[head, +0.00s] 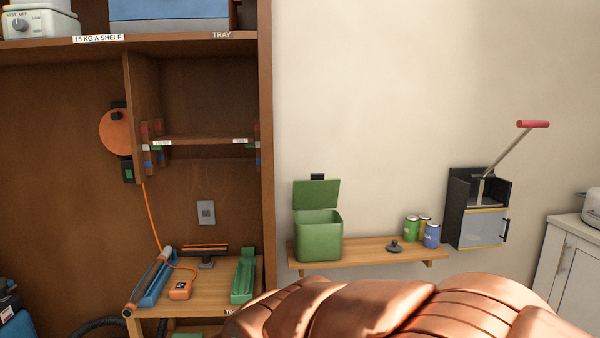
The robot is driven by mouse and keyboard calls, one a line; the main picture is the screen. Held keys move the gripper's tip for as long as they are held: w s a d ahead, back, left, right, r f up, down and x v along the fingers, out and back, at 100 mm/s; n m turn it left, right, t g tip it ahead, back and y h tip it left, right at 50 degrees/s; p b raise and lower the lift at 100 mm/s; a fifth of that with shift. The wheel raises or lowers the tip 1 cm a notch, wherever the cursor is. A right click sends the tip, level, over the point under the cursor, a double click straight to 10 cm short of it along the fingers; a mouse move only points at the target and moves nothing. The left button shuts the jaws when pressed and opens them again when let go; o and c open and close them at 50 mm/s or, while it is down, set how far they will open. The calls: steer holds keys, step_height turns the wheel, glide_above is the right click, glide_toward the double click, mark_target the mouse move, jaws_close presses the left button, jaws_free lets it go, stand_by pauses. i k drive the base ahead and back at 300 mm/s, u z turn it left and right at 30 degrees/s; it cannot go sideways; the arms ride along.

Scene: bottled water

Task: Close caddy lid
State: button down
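The green caddy (319,238) stands on a wooden wall shelf (365,251), near its left end. Its lid (316,194) is open and stands up at the back, with a small black piece at its top edge. The caddy's opening shows below the lid, but its inside is mostly hidden. My gripper is not in view.
A black knob-like object (395,246) and several small cans (431,235) stand right of the caddy. A black wall press (480,208) has a raised red handle. A brown cabinet (267,120) is at left. A glossy copper-brown shape (370,310), unclear what, covers the bottom.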

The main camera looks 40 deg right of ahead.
mark_target(316, 192)
steer(key=z, duration=0.45)
steer(key=i, duration=0.5)
steer(key=z, duration=0.35)
